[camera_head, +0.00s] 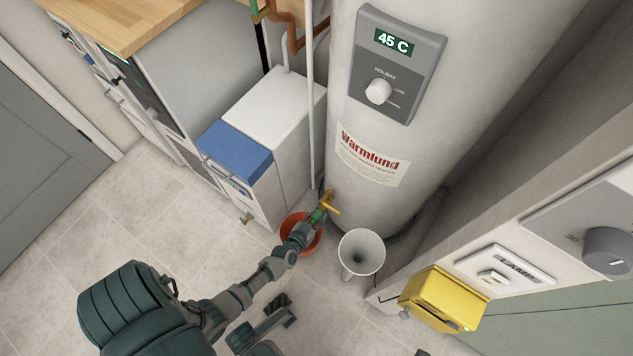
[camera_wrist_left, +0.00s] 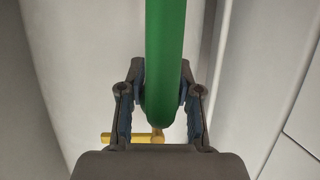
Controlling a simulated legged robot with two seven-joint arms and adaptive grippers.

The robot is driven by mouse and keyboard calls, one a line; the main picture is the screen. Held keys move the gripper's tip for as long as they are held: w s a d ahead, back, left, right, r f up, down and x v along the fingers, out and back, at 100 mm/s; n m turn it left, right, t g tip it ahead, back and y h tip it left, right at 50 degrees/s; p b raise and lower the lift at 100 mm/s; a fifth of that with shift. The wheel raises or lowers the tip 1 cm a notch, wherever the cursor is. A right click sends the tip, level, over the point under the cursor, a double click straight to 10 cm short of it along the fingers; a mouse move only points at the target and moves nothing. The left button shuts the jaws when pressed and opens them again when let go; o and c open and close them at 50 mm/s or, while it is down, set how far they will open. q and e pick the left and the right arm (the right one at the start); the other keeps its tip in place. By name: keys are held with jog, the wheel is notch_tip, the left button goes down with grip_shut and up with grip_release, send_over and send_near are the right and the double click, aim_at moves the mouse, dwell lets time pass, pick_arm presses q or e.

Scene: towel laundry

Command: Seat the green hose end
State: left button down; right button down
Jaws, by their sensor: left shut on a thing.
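My left gripper (camera_head: 314,220) is low at the foot of the water heater (camera_head: 400,110), shut on the green hose end (camera_head: 319,214). In the left wrist view the green hose (camera_wrist_left: 165,55) runs down between the two fingers (camera_wrist_left: 160,108), which press on it from both sides. A brass tap (camera_head: 329,202) sticks out of the heater right by the hose end. Its yellow handle (camera_wrist_left: 130,137) shows below the hose in the left wrist view. I cannot tell whether the hose end touches the tap or sits on it; the gripper hides the join.
An orange bucket (camera_head: 312,243) stands on the floor under my left gripper. A white funnel-shaped vessel (camera_head: 362,252) stands to its right. A yellow box (camera_head: 440,297) is at the lower right.

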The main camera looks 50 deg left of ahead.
pick_arm(q)
jog(key=c, duration=0.7)
grip_release()
jog(key=shift+s+d, duration=0.1)
jog(key=shift+s, duration=0.25)
jog(key=v, duration=1.1)
jog(key=shift+s+r, duration=0.1)
jog(key=shift+s, duration=0.05)
jog(key=shift+s, duration=0.1)
